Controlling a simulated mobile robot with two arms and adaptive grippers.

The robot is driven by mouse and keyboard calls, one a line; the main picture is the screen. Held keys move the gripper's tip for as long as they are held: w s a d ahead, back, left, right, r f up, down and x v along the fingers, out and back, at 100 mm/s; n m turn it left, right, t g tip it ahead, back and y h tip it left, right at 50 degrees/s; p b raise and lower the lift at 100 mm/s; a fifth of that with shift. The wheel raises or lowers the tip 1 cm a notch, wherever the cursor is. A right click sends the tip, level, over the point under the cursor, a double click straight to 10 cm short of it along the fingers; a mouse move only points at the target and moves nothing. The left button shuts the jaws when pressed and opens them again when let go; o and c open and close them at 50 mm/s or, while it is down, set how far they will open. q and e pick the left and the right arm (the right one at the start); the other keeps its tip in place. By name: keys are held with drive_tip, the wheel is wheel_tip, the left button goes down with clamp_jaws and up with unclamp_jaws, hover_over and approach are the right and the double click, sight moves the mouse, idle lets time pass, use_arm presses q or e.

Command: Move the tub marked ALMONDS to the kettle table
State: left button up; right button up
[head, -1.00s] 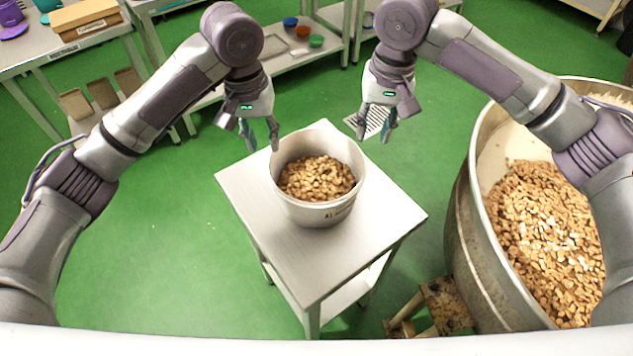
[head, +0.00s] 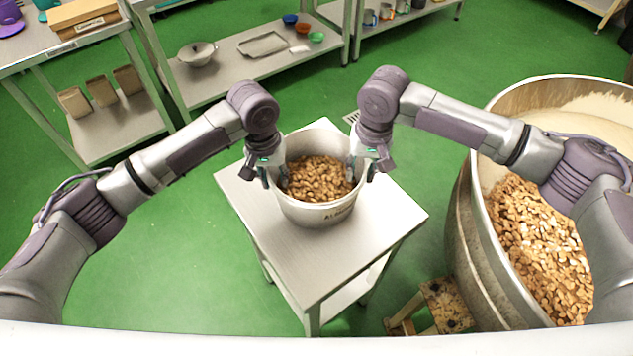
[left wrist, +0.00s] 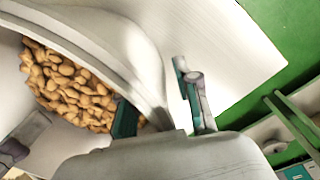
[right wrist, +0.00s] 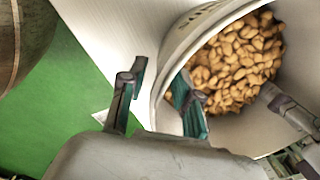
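A white tub (head: 318,212) full of almonds stands upright on a small steel table (head: 300,260); its dark marking is only partly readable. My left gripper (head: 273,180) is at the tub's left rim. In the left wrist view its fingers (left wrist: 160,105) are apart, one inside the tub and one outside, with the wall between them. My right gripper (head: 361,172) is at the right rim. In the right wrist view its fingers (right wrist: 160,98) also stand apart on both sides of the wall. Neither gripper visibly clamps the wall.
A large steel kettle (head: 468,230) with nuts and pale mass stands close right of the table. A small stained wooden stool (head: 447,305) is at its foot. Shelved benches (head: 120,125) line the back and left. Green floor is free left of the table.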

use_arm(q)
clamp_jaws()
use_arm(e)
clamp_jaws()
drive_tip(key=shift+r, duration=0.1)
